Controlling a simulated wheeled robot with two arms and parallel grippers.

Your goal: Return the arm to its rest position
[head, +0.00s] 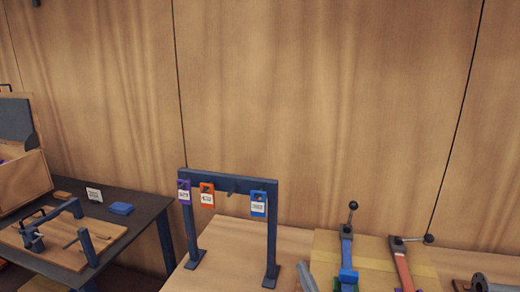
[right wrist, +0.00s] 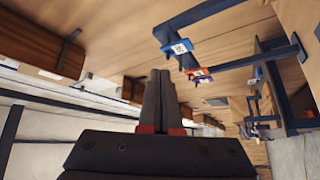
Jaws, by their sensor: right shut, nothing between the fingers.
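My right gripper (right wrist: 160,75) shows in the right wrist view, its two dark fingers together and nothing between them. It is in free space, apart from the tag rack. I cannot make out either gripper in the head view. In the head view the table at the right holds a lever with a blue body (head: 347,275), a lever with a red body (head: 402,268) and a grey flanged part (head: 485,285) cut off by the frame's lower edge.
A dark blue rack (head: 273,235) carries a purple tag (head: 184,192), an orange tag (head: 207,195) and a blue tag (head: 258,204). At the left, a dark table (head: 140,207) holds a wooden board with a blue fixture (head: 75,208). A wooden wall stands behind.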

